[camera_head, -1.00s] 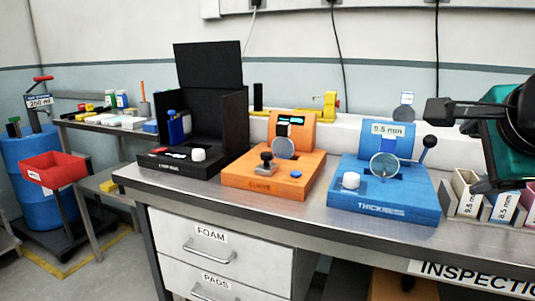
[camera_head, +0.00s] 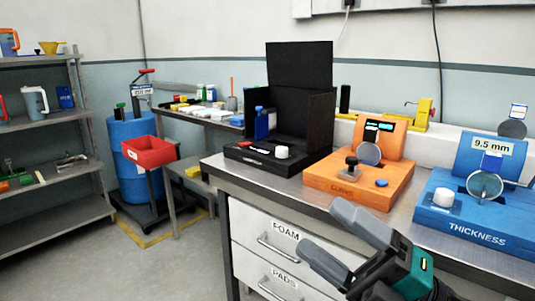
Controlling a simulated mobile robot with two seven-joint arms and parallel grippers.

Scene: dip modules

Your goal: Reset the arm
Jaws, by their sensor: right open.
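My right gripper (camera_head: 335,245) shows at the lower right, in front of the bench's front edge and the drawers. Its two dark grey fingers are spread apart and nothing is seen between them. Part of its teal and black body shows at the bottom edge. My left gripper is out of view.
The metal bench (camera_head: 310,204) carries a black box station (camera_head: 285,120), an orange station (camera_head: 345,192) and a blue thickness station (camera_head: 465,225). At left are a red bin (camera_head: 150,153), a blue drum (camera_head: 128,185) and a shelf rack (camera_head: 60,205).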

